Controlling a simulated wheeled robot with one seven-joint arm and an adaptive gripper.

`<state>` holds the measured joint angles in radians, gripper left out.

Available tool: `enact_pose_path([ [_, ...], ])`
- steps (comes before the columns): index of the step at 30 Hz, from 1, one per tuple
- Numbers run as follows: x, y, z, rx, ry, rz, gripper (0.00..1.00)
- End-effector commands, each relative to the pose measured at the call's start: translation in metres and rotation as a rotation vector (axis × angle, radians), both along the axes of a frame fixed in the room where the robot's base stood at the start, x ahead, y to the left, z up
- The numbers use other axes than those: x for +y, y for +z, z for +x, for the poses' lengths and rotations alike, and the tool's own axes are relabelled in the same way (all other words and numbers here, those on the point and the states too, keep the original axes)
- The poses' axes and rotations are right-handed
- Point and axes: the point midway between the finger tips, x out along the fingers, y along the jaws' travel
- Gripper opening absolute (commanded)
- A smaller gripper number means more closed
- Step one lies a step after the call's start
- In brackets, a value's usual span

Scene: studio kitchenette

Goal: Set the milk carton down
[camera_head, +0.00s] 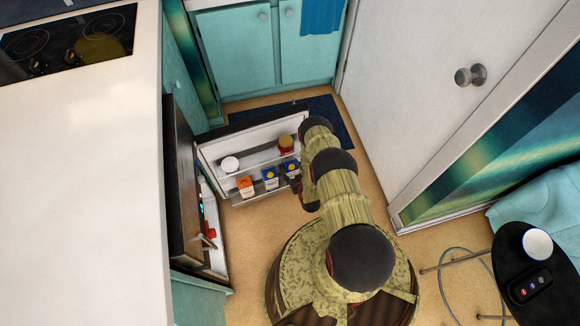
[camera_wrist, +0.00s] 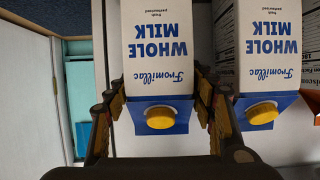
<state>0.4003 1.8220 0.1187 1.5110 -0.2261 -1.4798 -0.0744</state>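A white and blue milk carton (camera_wrist: 158,75) with a yellow cap fills the middle of the wrist view. Its "Whole Milk" print appears upside down. My gripper (camera_wrist: 160,95) has one finger along each side of it, close against the sides, and looks shut on it. In the head view this carton (camera_head: 290,168) is at the right end of the lower shelf of the open fridge door (camera_head: 236,142), partly behind my gripper (camera_head: 296,182). The carton's base and its contact with the shelf are hidden.
A second milk carton (camera_wrist: 270,60) stands close beside, to the right in the wrist view; it is also in the head view (camera_head: 270,178). An orange carton (camera_head: 245,186) is further left on that shelf.

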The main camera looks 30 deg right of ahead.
Motion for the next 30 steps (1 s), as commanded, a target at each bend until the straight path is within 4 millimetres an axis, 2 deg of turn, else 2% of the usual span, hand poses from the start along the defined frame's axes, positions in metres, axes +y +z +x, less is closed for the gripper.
enact_pose_path([
  [7,0.0,0.0,0.0,0.0,0.0,0.0,0.7],
  [18,0.0,0.003,0.001,0.0,0.0,0.0,0.71],
  [23,0.002,0.012,-0.019,0.003,-0.003,0.002,0.71],
  [30,0.009,0.032,-0.065,0.003,-0.003,0.002,0.71],
])
